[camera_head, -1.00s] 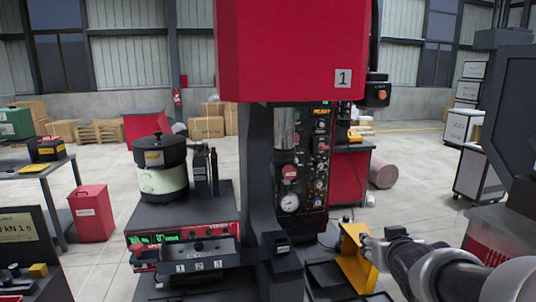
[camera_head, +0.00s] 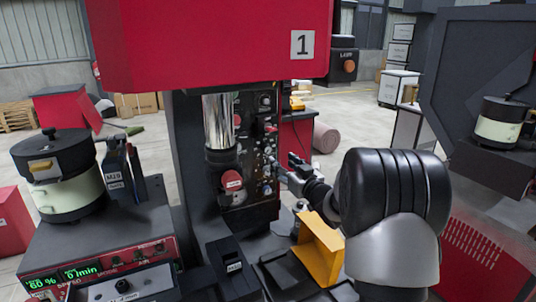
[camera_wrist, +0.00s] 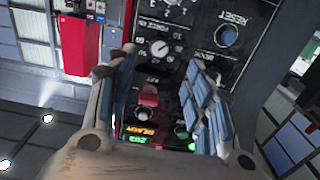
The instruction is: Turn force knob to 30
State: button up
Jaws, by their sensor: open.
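The black control panel (camera_head: 256,130) stands on the press column, and it fills much of the wrist view (camera_wrist: 185,15). In the wrist view a small pale knob (camera_wrist: 160,47) sits in a ring of numbers, under lettering that seems to read FORCE. Its exact setting is too small to read. My gripper (camera_wrist: 160,66) is open and empty, its fingers to the left and right of the lower panel, with the knob seen just beyond the gap between the tips. In the head view my gripper (camera_head: 284,170) is close in front of the panel, partly hidden by my arm.
The RESET button (camera_wrist: 228,35) is right of the knob. A red button (camera_wrist: 148,97) and lit displays (camera_wrist: 142,138) are lower. A yellow bracket (camera_head: 320,250) stands below my arm.

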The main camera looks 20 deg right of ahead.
aim_at(268, 150)
jog(key=w, duration=0.5)
jog(key=w+b, duration=0.1)
jog(key=w, duration=0.4)
jog(key=shift+w+a, duration=0.2)
jog(key=shift+w, duration=0.1)
jog(key=shift+c, duration=0.4)
jog(key=c, duration=1)
jog(key=shift+r, duration=0.1)
